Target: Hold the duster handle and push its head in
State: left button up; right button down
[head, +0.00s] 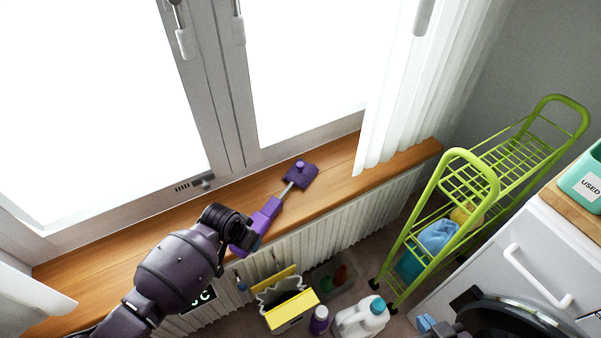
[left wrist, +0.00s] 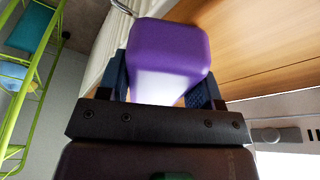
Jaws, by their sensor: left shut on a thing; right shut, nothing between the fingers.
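The duster lies over the wooden windowsill (head: 335,165). Its purple head (head: 304,177), with a small knob on top, is at the far end. A bare grey rod (head: 287,189) shows between the head and the purple handle (head: 266,214). My left gripper (head: 248,238) is shut on the handle, partly hidden by its own wrist. In the left wrist view the purple handle (left wrist: 168,52) sits between the two blue finger pads.
A green wire cart (head: 470,180) stands right of the sill, beside a white cabinet (head: 535,265). A white jug (head: 362,318), a purple-capped bottle (head: 319,320) and a yellow box (head: 291,311) stand on the floor below. A white curtain (head: 400,100) hangs at the sill's right part.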

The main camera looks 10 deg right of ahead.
pick_arm(q)
jog(key=shift+r, duration=0.15)
dwell(0.6)
dwell(0.4)
jog(key=o, duration=1.5)
jog(key=shift+o, duration=0.2)
jog(key=shift+v, duration=3.75)
jog(key=v, duration=1.2)
